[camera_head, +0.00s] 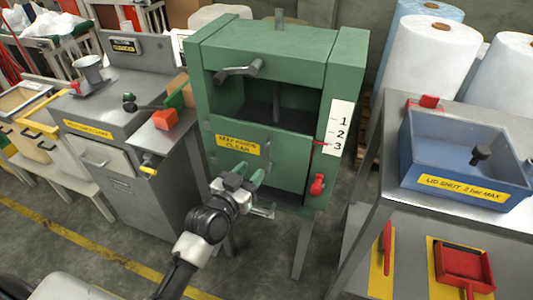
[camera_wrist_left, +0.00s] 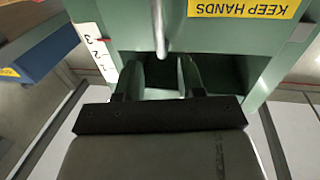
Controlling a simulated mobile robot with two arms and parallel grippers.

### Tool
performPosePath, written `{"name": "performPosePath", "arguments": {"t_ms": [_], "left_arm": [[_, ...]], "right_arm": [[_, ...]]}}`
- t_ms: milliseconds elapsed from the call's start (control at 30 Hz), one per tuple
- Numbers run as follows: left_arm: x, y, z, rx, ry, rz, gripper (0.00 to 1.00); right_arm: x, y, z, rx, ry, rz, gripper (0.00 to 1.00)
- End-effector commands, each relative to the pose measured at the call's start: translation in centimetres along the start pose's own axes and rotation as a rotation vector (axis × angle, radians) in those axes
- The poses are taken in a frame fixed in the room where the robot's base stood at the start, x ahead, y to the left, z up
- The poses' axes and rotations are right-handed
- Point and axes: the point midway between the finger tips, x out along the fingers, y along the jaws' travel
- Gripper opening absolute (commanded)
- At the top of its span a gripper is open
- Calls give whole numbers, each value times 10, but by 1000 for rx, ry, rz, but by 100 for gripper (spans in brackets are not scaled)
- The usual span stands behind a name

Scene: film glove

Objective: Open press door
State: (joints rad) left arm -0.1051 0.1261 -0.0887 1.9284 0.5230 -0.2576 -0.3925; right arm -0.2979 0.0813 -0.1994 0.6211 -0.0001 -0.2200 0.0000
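The green press (camera_head: 272,60) stands in the middle of the head view. Its green door panel (camera_head: 287,165) carries a yellow KEEP HANDS CLEAR label (camera_head: 237,145); a dark opening shows above the panel. The label also shows upside down in the left wrist view (camera_wrist_left: 243,8). A thin metal bar handle (camera_wrist_left: 158,25) is on the door to the right of the label in the head view. My left gripper (camera_head: 250,174) is in front of the door's lower part, fingers apart and empty. Its fingertips also show in the left wrist view (camera_wrist_left: 160,72). My right gripper is not in view.
A red knob (camera_head: 317,184) and a 1-2-3 scale (camera_head: 338,130) are on the press's right side. A grey machine (camera_head: 120,130) stands left. A blue box (camera_head: 455,150) sits on the right bench. Open floor lies in front of the press.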

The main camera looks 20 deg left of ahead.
Motion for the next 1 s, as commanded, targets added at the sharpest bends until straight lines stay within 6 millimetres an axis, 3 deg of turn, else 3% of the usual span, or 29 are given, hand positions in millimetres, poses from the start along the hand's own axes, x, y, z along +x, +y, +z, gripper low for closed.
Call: {"name": "performPosePath", "arguments": {"t_ms": [200,400,833,1000], "left_arm": [[44,0,-1,-2,1,-1,39],[72,0,0,-2,-1,0,39],[81,0,1,0,-1,0,39],[81,0,1,0,-2,0,13]], "right_arm": [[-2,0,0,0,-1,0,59],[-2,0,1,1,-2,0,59],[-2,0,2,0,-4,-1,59],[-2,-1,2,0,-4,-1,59]]}}
